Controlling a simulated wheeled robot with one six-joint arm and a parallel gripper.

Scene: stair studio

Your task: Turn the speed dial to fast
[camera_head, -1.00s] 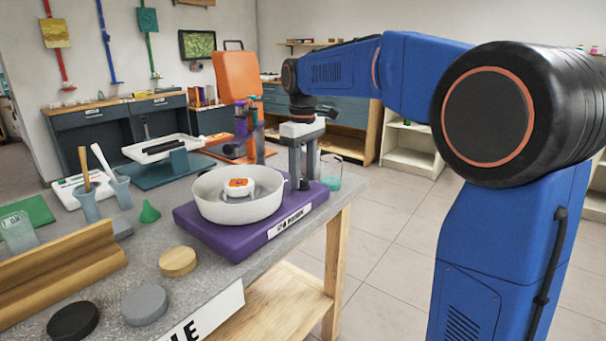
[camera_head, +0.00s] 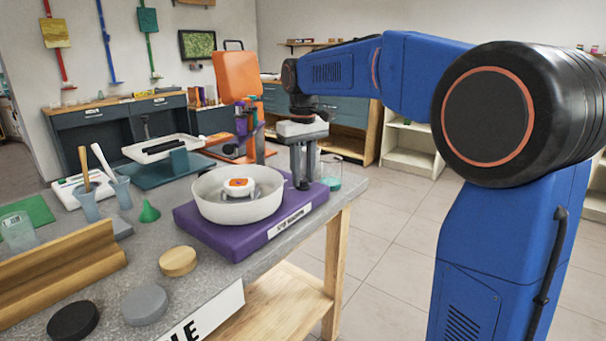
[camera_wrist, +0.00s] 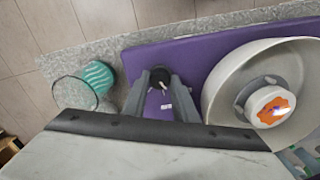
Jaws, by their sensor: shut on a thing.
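The speed dial (camera_wrist: 159,77) is a small black knob with a pale pointer line, on the purple base (camera_wrist: 195,62) near its corner. My gripper (camera_wrist: 160,80) points down over it, its two grey fingers closed on either side of the knob. The white bowl (camera_head: 238,210) sits on the base beside the gripper, with an orange-topped white piece (camera_head: 239,186) inside.
An orange stand (camera_head: 238,78) rises behind. Round discs (camera_head: 145,305), a wooden trough (camera_head: 62,262) and cups (camera_head: 86,205) lie to the left. Open floor lies right of the table.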

